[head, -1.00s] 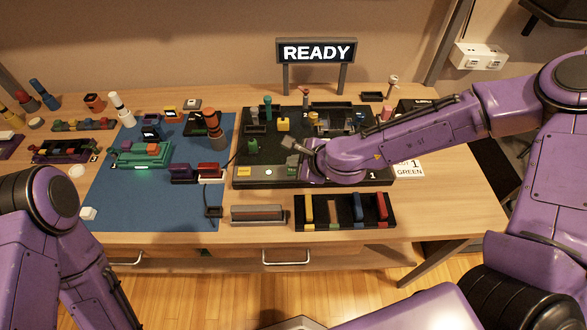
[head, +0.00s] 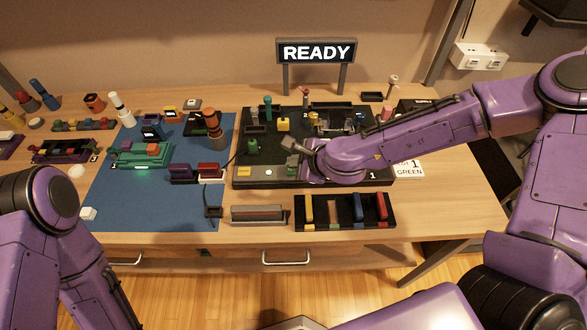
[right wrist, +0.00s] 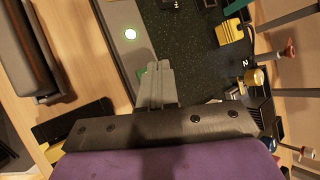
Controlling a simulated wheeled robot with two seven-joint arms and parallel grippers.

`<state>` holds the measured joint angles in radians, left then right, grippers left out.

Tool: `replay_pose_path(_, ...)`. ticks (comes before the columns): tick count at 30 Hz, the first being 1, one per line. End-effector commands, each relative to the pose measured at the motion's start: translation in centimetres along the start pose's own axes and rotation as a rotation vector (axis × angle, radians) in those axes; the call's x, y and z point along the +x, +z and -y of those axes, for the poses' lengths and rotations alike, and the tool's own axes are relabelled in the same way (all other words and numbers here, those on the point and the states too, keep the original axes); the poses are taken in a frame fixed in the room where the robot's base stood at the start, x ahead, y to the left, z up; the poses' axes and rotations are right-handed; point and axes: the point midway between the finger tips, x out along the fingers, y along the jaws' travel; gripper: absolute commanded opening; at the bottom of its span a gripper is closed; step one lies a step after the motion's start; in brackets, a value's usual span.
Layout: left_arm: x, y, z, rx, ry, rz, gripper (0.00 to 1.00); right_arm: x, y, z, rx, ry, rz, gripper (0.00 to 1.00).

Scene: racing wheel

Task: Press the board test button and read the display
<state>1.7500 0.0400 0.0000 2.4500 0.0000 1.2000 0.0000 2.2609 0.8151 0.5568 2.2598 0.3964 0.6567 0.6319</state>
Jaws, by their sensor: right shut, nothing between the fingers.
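The display sign (head: 317,52) stands at the back of the table and reads READY in white letters. The black test board (head: 240,142) lies below it, with a grey strip along its front edge. A round lit white-green spot (right wrist: 130,34) shows on that strip in the right wrist view; it is also in the head view (head: 268,172). My right gripper (right wrist: 154,68) is shut and empty, its fingertips over the strip beside a small green patch (right wrist: 141,72). The fingers partly cover this patch, and I cannot tell whether they touch it. My left gripper is out of view.
A black tray (head: 345,226) with coloured parts and a grey-brown block (head: 258,215) lie in front of the board. A blue mat (head: 110,200) with a green circuit board (head: 125,158) is to the left. Upright pegs and yellow parts stand on the test board.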

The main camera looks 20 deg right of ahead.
Motion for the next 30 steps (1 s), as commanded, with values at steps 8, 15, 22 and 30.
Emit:
replay_pose_path(8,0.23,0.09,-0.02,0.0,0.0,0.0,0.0,0.2,-0.16,-0.16,0.0,0.0,0.0,0.0)
replay_pose_path(15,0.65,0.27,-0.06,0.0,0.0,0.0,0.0,0.62,-0.46,-0.47,0.0,0.0,0.0,0.0)
replay_pose_path(22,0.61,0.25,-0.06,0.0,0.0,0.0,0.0,0.59,-0.43,-0.44,0.0,0.0,0.0,0.0)
replay_pose_path(30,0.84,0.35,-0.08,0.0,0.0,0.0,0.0,0.8,-0.59,-0.59,0.0,0.0,0.0,0.0)
